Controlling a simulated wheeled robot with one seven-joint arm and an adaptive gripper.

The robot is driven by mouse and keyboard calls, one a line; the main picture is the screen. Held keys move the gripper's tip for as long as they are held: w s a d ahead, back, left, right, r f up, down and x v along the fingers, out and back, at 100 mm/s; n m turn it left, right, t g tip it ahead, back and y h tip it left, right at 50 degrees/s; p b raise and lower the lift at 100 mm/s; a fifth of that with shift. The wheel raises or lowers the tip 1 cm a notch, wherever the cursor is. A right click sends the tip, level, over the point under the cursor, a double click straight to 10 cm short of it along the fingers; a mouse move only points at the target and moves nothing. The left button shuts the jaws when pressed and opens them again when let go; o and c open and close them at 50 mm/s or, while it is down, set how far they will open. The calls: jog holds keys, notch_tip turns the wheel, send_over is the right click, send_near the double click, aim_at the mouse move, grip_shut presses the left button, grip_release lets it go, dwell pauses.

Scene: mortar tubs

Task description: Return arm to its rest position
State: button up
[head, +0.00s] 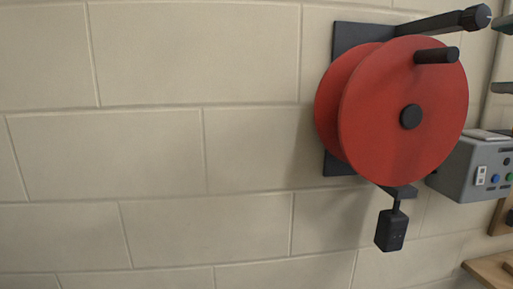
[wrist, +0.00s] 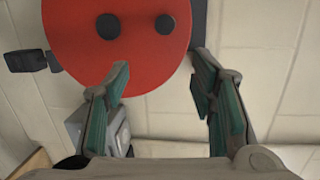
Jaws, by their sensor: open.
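My gripper (wrist: 160,61) shows in the wrist view with its two teal-padded fingers spread apart. Nothing is between the pads. A red reel (wrist: 135,65) with a dark hub and a dark handle knob lies beyond the fingertips. The left fingertip overlaps the reel in the picture; I cannot tell the exact gap. In the head view, greenish tips at the right edge appear to be my gripper's fingers, mostly cut off. The rest of the arm is not clearly visible.
The red reel (head: 400,112) is mounted on a pale block wall (head: 150,150), with a black box (head: 391,230) hanging below it. A grey control box (head: 472,165) with coloured buttons is at the right. A wooden surface (head: 488,269) shows at lower right. The wall's left side is bare.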

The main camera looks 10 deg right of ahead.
jog(key=a+f+n+g+y, duration=0.2)
jog(key=a+f+n+g, duration=0.6)
jog(key=a+f, duration=0.75)
jog(key=s+f+n+g+h, duration=0.2)
jog(key=s+f+n+g, duration=0.3)
jog(key=f, duration=0.4)
jog(key=s+f+n+g+h, duration=0.2)
jog(key=s+f+n+h, duration=0.1)
jog(key=s+f, duration=0.5)
notch_tip(320, 180, up, 16)
jog(key=w+t+p, duration=0.1)
jog(key=t+p, duration=0.1)
jog(key=p, duration=1.3)
jog(key=shift+d+r+n+t+p, duration=0.25)
jog(key=shift+d+n+t+p, duration=0.1)
jog(key=shift+n+t, duration=0.05)
